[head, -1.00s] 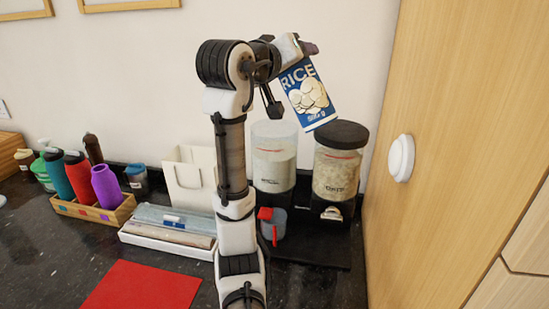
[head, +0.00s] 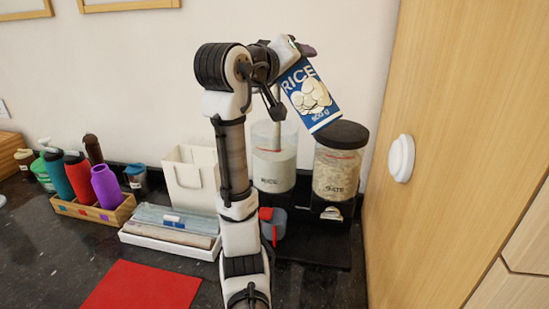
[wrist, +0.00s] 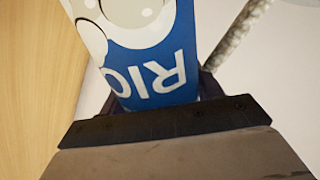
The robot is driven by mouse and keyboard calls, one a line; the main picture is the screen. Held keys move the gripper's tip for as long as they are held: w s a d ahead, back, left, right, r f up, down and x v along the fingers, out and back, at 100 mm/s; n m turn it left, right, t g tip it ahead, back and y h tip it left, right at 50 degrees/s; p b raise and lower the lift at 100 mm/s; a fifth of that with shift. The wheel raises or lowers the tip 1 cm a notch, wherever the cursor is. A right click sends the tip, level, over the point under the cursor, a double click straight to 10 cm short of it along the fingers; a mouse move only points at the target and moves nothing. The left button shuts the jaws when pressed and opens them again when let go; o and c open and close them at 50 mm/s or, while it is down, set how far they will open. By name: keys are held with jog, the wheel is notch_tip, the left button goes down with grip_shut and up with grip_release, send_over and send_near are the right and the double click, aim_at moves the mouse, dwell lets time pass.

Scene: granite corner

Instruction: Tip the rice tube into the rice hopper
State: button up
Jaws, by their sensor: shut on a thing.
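The rice tube (head: 312,97) is a blue pack marked RICE and 500 g. My gripper (head: 298,50) is shut on it and holds it tilted, high above the hoppers. The tube also fills the upper middle of the wrist view (wrist: 150,60). The rice hopper (head: 273,165) is the left clear container, lidless and partly full of pale grain. A thin pale streak (head: 279,104) stands beside the tube over the hopper. In the wrist view it is a grainy column (wrist: 236,35), looking like falling grains. The tube's mouth is hidden.
A second hopper (head: 338,170), black-lidded and seemingly marked OATS, stands close on the right. A red and grey scoop (head: 273,222) is partly behind my arm. A paper bag (head: 189,178), a white tray (head: 165,245) and a bottle crate (head: 98,213) stand left.

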dwell(0.3)
jog(key=shift+f+n, duration=0.25)
jog(key=shift+n, duration=0.05)
jog(key=shift+f, duration=0.1)
jog(key=shift+a+f+n, duration=0.1)
jog(key=shift+f+n, duration=0.1)
jog(key=shift+n, duration=0.1)
dwell(0.7)
jog(key=shift+w+f+n+g, duration=0.1)
jog(key=shift+f+n+g, duration=0.25)
jog(key=shift+n+g, duration=0.05)
jog(key=shift+f, duration=0.1)
jog(key=shift+f+n, duration=0.25)
jog(key=shift+n, duration=0.05)
dwell(0.4)
